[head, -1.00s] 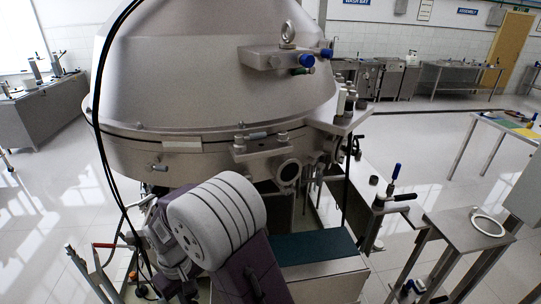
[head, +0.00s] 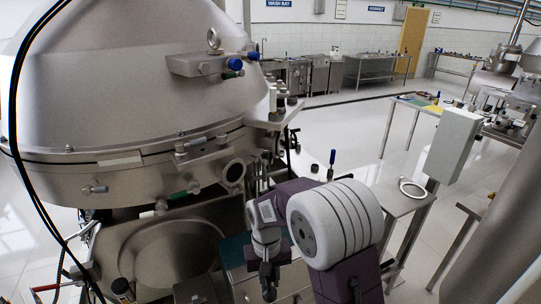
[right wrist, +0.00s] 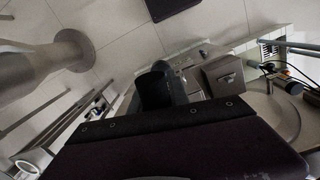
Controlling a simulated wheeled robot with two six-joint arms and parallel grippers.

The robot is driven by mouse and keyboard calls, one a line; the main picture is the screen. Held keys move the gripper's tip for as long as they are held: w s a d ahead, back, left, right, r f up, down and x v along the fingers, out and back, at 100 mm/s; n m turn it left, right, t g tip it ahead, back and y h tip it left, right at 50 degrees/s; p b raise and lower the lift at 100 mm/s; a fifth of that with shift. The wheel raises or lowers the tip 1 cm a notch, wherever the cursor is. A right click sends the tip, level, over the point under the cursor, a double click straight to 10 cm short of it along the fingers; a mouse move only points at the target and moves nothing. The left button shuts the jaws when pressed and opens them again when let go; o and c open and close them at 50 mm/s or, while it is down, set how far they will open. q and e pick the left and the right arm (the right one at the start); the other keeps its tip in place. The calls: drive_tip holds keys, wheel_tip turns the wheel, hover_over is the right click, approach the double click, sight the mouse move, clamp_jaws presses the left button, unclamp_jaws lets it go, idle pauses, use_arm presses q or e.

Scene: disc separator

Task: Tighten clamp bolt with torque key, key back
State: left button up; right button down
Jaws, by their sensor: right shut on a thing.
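My right gripper (head: 264,212) is in front of the lower right side of the separator (head: 120,85), left of my white wrist drum. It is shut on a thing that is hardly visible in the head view. In the right wrist view a dark rounded piece (right wrist: 155,86) stands at the middle; I cannot tell whether it is the torque key's handle. Clamp blocks (head: 200,145) with bolt heads sit along the separator's rim. I cannot tell which bolt is the task's clamp bolt. My left gripper is out of view.
A small steel table (head: 385,212) with a white ring (head: 412,188) is to the right, near a grey box (head: 452,145) on a post. Black cables (head: 12,130) hang at the left. Open floor lies behind.

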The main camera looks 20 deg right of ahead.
drive_tip(key=w+a+r+m+y+p, duration=0.35)
drive_tip(key=w+r+m+y, duration=0.2)
drive_tip(key=r+m, duration=0.5)
drive_tip(key=w+a+r+m+y+p, duration=0.35)
drive_tip(key=w+r+m+y, duration=0.2)
drive_tip(key=r+m, duration=0.5)
drive_tip(key=w+d+r+m+t+h+p, duration=0.1)
drive_tip(key=w+d+r+m+t+p, duration=0.1)
drive_tip(key=r+m+t, duration=0.3)
drive_tip(key=w+d+r+m+t+h+p, duration=0.2)
drive_tip(key=w+d+r+m+t, duration=0.1)
drive_tip(key=r, duration=1.1)
drive_tip(key=w+d+r+m+t+h+p, duration=0.1)
drive_tip(key=w+d+r+m+t+p, duration=0.1)
drive_tip(key=r+m+t, duration=0.4)
wheel_tip(320, 180, up, 4)
drive_tip(key=w+d+t, duration=0.1)
drive_tip(key=w+t, duration=0.1)
drive_tip(key=t, duration=0.1)
drive_tip(key=shift+w+d+f+m+p, duration=0.25)
drive_tip(key=shift+d+m+p, duration=0.05)
drive_tip(key=shift+m, duration=0.1)
drive_tip(key=shift+r+x, duration=0.1)
drive_tip(key=shift+x, duration=0.95)
drive_tip(key=shift+r+x, duration=0.15)
drive_tip(key=shift+x, duration=0.9)
